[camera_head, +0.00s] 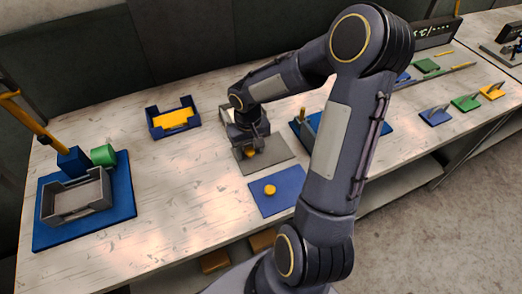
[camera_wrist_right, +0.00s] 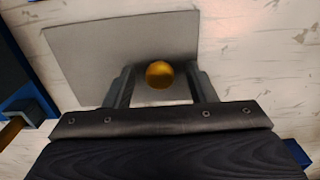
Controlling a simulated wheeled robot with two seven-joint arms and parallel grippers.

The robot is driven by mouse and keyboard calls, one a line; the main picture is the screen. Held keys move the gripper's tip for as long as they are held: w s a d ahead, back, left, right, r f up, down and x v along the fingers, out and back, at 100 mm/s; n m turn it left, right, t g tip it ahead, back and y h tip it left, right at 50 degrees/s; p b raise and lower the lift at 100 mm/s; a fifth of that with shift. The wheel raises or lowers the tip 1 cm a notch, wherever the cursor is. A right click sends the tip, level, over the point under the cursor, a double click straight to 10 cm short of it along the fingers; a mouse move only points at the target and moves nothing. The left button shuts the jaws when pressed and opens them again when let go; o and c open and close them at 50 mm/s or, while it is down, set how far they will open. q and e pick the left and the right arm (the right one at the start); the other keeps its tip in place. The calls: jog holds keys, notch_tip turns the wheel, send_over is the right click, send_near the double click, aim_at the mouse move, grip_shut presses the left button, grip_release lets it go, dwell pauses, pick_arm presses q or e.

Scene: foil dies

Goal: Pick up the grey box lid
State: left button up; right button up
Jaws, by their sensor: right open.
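The grey box lid (camera_head: 270,152) is a flat grey plate lying on the pale worktop, with a round yellow knob on it. In the wrist view the lid (camera_wrist_right: 85,50) shows large, and its gold knob (camera_wrist_right: 160,74) sits between the two fingers. My right gripper (camera_head: 249,152) is low over the lid's left part, its open fingers (camera_wrist_right: 158,85) on either side of the knob. I cannot tell whether they touch it. The gripper hides part of the lid in the head view. My left gripper is not in view.
A blue lid (camera_head: 292,183) with a yellow knob lies just in front of the grey one. A blue open box (camera_head: 157,131) with a yellow inside stands to the left. A grey box (camera_head: 100,190) sits on a blue base at far left. Blue, green and yellow pieces lie at right.

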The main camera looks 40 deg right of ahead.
jog(key=c, duration=1)
jog(key=shift+r, duration=0.1)
jog(key=shift+c, duration=0.2)
